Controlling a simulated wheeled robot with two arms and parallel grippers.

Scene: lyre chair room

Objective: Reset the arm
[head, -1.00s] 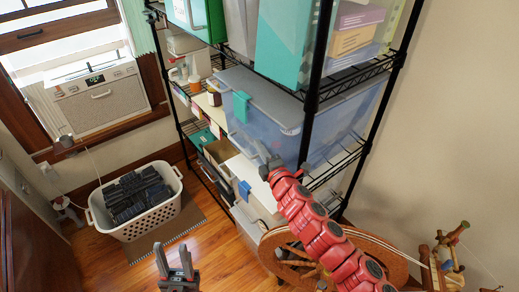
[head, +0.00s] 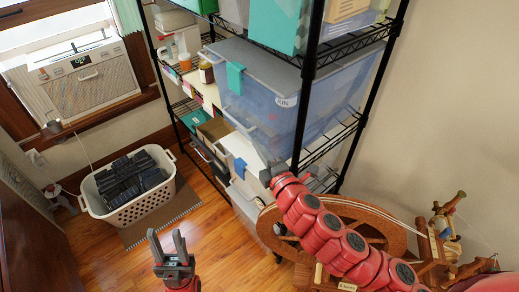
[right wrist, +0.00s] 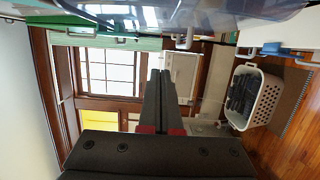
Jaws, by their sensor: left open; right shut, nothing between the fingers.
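My left gripper (head: 168,245) is at the bottom of the head view, pointing up with its two fingers apart and nothing between them. My red right arm (head: 325,235) comes in from the lower right, in front of the wire shelf and the spinning wheel. The right gripper (head: 268,172) is at its far end beside the lower shelf and is hard to make out in the head view. In the right wrist view the right gripper's fingers (right wrist: 158,85) are together, with nothing between them.
A black wire shelf (head: 308,75) holds a clear bin (head: 258,90) and boxes close to my right arm. A wooden spinning wheel (head: 390,232) stands behind that arm. A white laundry basket (head: 150,205) sits on a mat at the left. Wooden floor is open around my left gripper.

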